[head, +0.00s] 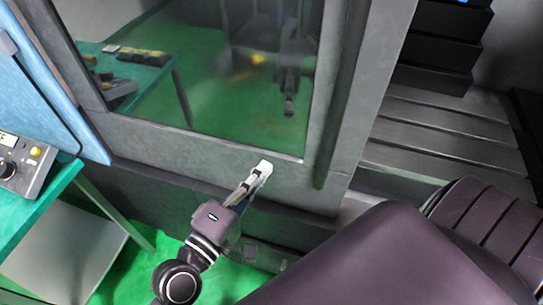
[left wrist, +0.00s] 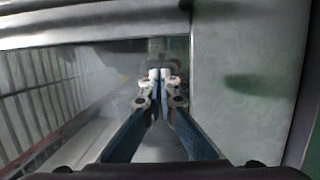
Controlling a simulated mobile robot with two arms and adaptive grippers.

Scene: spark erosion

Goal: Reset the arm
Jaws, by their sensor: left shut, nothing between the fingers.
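My left gripper (head: 264,168) is shut and empty in the head view, in front of the lower frame of a grey machine door (head: 285,172). My left arm comes up from the bottom left of centre. In the left wrist view the gripper (left wrist: 159,74) shows with its two fingertips together and nothing between them. I cannot tell whether the fingertips touch the door frame. My right gripper is not in view.
The door has a large window (head: 200,60) with reflections in it. Grey slatted steps (head: 440,130) lie to the right. A green table (head: 30,215) with a control box (head: 22,165) stands at the left. Green floor (head: 120,275) shows below.

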